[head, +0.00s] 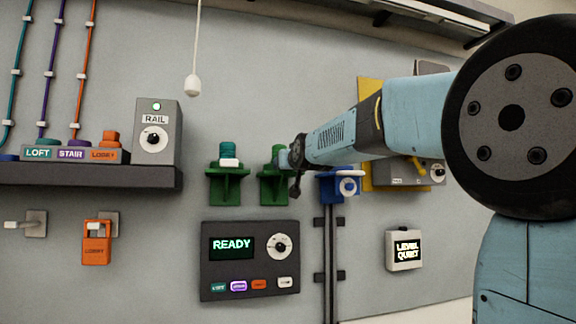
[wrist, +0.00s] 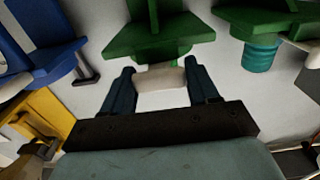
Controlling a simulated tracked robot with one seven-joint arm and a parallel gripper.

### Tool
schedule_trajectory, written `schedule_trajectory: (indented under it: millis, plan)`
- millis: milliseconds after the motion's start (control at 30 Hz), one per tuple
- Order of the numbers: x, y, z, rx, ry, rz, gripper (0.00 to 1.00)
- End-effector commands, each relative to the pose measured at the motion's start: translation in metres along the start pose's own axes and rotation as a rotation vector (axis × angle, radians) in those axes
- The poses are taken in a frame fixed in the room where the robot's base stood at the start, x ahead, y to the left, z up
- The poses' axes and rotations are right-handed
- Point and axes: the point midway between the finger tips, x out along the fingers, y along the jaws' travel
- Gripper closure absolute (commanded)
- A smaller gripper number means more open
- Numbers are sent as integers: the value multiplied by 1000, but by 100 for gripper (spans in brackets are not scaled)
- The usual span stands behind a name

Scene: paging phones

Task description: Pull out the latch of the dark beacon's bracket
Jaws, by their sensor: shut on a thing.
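Two green brackets stand side by side on the wall, a left one (head: 229,185) and a middle one (head: 273,187). The left one carries a teal beacon (head: 228,149) with a white latch (head: 229,163). The middle one carries a green beacon (head: 278,151), partly hidden by my gripper (head: 284,159). In the wrist view, which looks upside down, my gripper (wrist: 160,86) is shut on a white latch (wrist: 160,79) at the middle bracket (wrist: 158,34). The latch is close against the bracket; I cannot tell how far it is out. Neither beacon looks clearly lit.
A blue bracket (head: 338,187) with a white latch is right of the middle one, near a yellow panel (head: 369,95). A READY console (head: 250,286) sits below the green brackets. A shelf (head: 90,178) is at left, and a pull cord (head: 193,85) hangs above.

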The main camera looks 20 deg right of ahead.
Motion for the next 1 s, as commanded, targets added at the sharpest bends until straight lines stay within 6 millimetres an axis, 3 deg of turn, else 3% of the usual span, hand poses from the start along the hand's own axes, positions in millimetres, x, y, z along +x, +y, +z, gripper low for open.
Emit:
schedule_trajectory:
  millis: [367, 633, 667, 867, 1000]
  plan:
    - [-21, 0, 0, 0, 0, 0, 95]
    - [-22, 0, 1, 0, -3, 0, 95]
    - [-22, 0, 1, 0, -3, 0, 39]
    - [-22, 0, 1, 0, -2, 1, 20]
    - [-22, 1, 0, 0, -1, 1, 19]
